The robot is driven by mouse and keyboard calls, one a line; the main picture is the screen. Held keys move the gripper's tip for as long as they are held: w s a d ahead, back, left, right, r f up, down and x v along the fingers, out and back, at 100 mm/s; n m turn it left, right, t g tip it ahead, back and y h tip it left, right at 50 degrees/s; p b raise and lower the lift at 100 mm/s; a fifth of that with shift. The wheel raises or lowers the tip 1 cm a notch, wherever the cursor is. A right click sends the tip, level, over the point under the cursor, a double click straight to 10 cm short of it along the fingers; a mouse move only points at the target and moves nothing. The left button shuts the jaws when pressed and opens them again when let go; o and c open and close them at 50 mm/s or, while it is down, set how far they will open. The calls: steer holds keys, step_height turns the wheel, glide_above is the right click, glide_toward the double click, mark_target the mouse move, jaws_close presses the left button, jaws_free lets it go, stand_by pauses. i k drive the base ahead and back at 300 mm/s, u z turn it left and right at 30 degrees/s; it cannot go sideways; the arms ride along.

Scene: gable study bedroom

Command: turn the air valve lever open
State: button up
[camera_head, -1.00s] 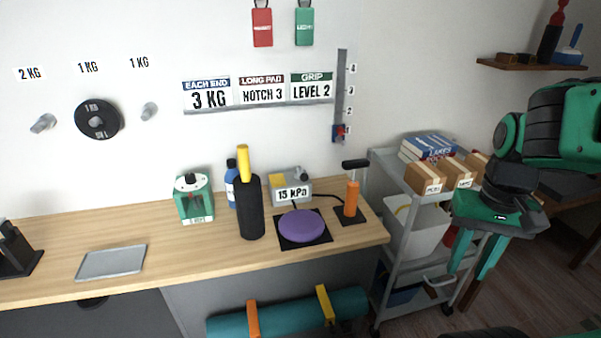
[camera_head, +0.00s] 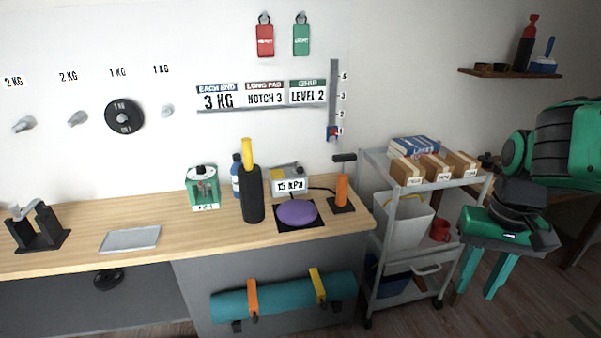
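The air valve appears to be the small grey box with a yellow part on top (camera_head: 287,170), behind the purple pad and above a "15 KPA" sign (camera_head: 291,186). Its lever is too small to make out clearly. A black hose runs from it to the orange hand pump (camera_head: 342,190) with a black handle. The purple round pad (camera_head: 297,213) lies on a black mat in front. My gripper (camera_head: 482,284) is at the right, beside the grey cart and well apart from the valve. Its two teal fingers point down, spread apart, with nothing visible between them.
A black cylinder with a yellow top (camera_head: 252,195), a blue bottle (camera_head: 237,178) and a green device (camera_head: 203,188) stand left of the valve. The grey cart (camera_head: 372,165) with boxes stands between the desk and my arm. A rolled teal mat (camera_head: 285,297) hangs below the desk front.

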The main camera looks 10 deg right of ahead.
mark_target(299, 170)
steer(key=i, duration=1.1)
steer(key=u, duration=0.55)
